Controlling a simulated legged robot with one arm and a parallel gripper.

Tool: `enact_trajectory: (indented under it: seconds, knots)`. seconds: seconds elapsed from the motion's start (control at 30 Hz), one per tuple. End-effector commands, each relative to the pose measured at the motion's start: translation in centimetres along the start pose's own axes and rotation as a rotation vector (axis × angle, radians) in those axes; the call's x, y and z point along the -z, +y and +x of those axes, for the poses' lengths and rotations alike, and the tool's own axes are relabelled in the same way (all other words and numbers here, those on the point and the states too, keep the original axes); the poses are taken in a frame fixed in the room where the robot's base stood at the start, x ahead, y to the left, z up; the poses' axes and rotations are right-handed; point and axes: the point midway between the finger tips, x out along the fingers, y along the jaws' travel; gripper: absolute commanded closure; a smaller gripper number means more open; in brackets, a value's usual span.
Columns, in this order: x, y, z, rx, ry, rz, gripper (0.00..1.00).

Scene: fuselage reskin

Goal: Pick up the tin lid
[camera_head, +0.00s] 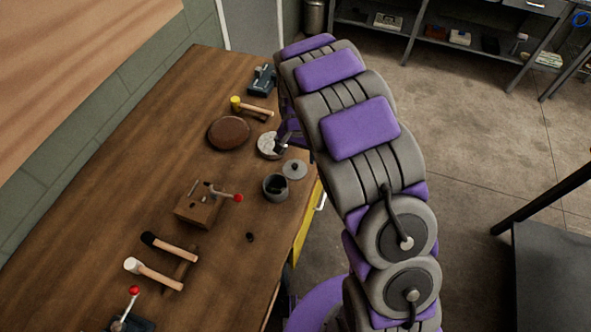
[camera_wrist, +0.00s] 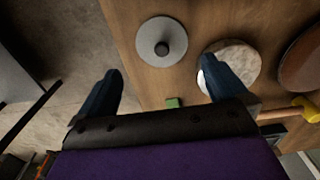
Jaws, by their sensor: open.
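The tin lid (camera_head: 295,169) is a grey disc with a dark knob, lying flat on the wooden table near its right edge. In the wrist view the lid (camera_wrist: 150,53) lies ahead of my gripper (camera_wrist: 160,72), roughly between the lines of the two fingers but beyond their tips. My gripper is open and empty. In the head view my gripper (camera_head: 283,145) is partly hidden by my arm and is over the pale round disc, just behind the lid. The open dark grey tin (camera_head: 275,187) stands in front of the lid, with something dark inside.
A pale round disc (camera_head: 266,146) lies close beside the lid; one finger overlaps it in the wrist view. A brown round pad (camera_head: 228,133), a yellow-headed mallet (camera_head: 252,107) and a wooden block with a red-knobbed lever (camera_head: 200,204) are nearby. Bare table lies left of the tin.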

Motion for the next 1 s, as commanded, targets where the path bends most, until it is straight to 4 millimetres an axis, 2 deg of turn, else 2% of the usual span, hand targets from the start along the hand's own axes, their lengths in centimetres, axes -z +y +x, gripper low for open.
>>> enact_trajectory:
  seconds: [0.07, 0.33, 0.6, 0.87, 1.0]
  knots:
    - [-0.1, -0.1, 1.3, -0.002, -0.001, -0.001, 0.0]
    - [-0.1, -0.2, 3.1, -0.002, 0.003, -0.001, 0.0]
    - [-0.1, 0.0, 6.7, -0.001, 0.0, 0.0, 0.0]
    - [-0.1, -0.1, 6.9, 0.0, 0.003, -0.001, 0.01]
    - [-0.1, -0.2, 6.9, -0.002, 0.003, -0.001, 0.14]
